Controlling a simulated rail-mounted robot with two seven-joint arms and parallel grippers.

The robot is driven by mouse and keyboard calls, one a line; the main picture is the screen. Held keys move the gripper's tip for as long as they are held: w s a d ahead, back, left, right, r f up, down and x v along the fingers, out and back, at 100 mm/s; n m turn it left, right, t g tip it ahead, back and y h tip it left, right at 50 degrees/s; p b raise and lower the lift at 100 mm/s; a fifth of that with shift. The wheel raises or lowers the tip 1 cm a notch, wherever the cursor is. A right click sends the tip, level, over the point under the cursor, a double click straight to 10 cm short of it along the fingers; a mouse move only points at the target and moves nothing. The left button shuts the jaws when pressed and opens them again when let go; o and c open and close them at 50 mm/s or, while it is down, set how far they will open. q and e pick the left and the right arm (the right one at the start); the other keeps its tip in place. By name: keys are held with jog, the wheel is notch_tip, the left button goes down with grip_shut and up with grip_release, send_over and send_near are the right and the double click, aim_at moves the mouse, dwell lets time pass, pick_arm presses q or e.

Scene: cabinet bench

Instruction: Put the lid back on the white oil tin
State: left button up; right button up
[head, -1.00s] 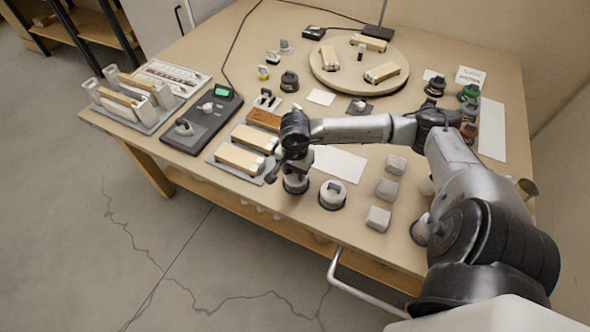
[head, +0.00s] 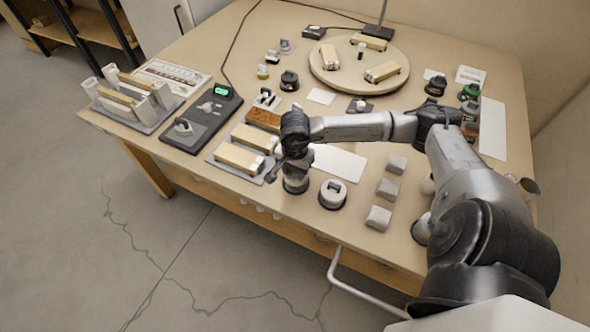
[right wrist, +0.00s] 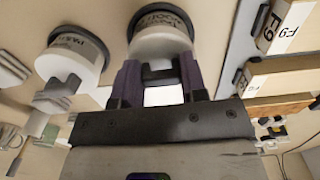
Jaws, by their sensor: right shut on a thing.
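My right gripper (head: 290,172) is over a white tin (head: 295,186) with a dark base near the front edge of the bench. In the right wrist view the gripper (right wrist: 160,82) is shut on a dark handle (right wrist: 158,73), with a purple finger on each side. A white round part with a dark rim (right wrist: 160,42) lies right beyond the handle. I cannot tell whether the lid is seated on the tin or just above it. The lettering is too blurred to read surely. My left gripper is not in view.
A second white tin (head: 332,194) with a handle on top stands close on the right; it also shows in the right wrist view (right wrist: 72,58). Grey blocks (head: 378,218) stand further right. A tray of wooden blocks (head: 240,158) is close on the left. A round board (head: 340,82) lies behind.

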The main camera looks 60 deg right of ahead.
dwell(0.3)
jog(key=o, duration=1.5)
jog(key=shift+c, duration=0.2)
jog(key=shift+r, duration=0.15)
jog(key=shift+r+p, duration=0.65)
jog(key=shift+r, duration=0.2)
jog(key=shift+r+p, duration=1.4)
jog(key=shift+r, duration=1.1)
